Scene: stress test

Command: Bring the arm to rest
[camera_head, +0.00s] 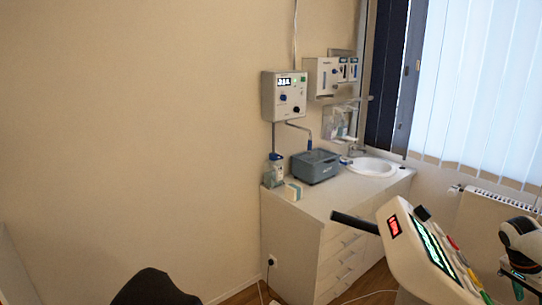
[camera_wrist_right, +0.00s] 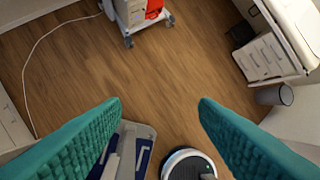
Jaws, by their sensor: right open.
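My right arm (camera_head: 520,240) shows at the right edge of the head view, behind a tilted control console. Part of my right gripper, with teal pads, shows at its lower end. In the right wrist view my right gripper (camera_wrist_right: 159,102) has its two teal fingers wide apart, with nothing between them but the wooden floor (camera_wrist_right: 165,70) below. My left gripper is in neither view.
The console (camera_head: 425,255) with a red display stands close to the arm. A white cabinet (camera_head: 315,240) with a sink (camera_head: 370,166) and a grey box (camera_head: 315,166) stands at the wall. A wheeled cart (camera_wrist_right: 135,15) and cable (camera_wrist_right: 45,40) are on the floor.

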